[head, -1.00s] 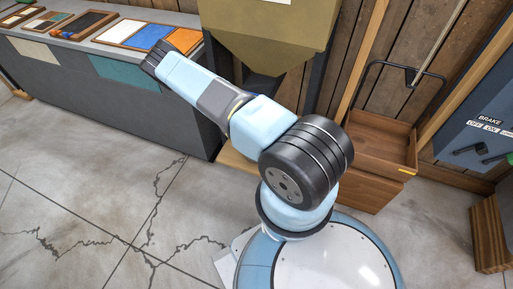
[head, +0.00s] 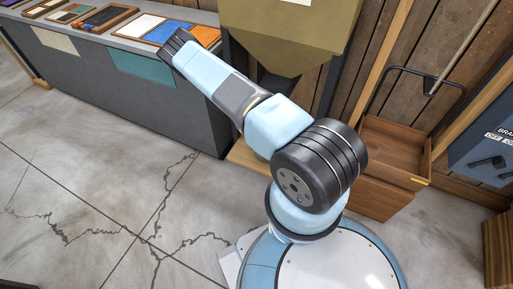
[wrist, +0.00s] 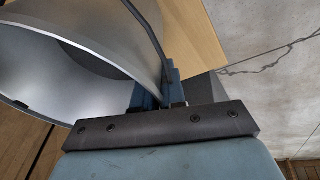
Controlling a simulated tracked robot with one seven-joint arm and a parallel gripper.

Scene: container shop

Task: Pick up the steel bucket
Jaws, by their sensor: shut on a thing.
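The steel bucket (wrist: 95,45) fills the upper left of the wrist view, its wide open mouth and smooth grey inner wall showing. A thin dark handle (wrist: 147,28) crosses in front of it. My gripper (wrist: 168,90) is shut on the bucket at the right side of its rim; the exact grip is partly hidden by the gripper's dark body. In the head view the bucket and my gripper are hidden from sight behind my arm.
A grey counter (head: 110,85) with sample trays (head: 165,28) stands at the left. A tan hopper (head: 290,40) is behind my arm. A wooden box (head: 395,150) and a blue brake panel (head: 485,140) stand at the right. The cracked floor (head: 100,200) at front left is clear.

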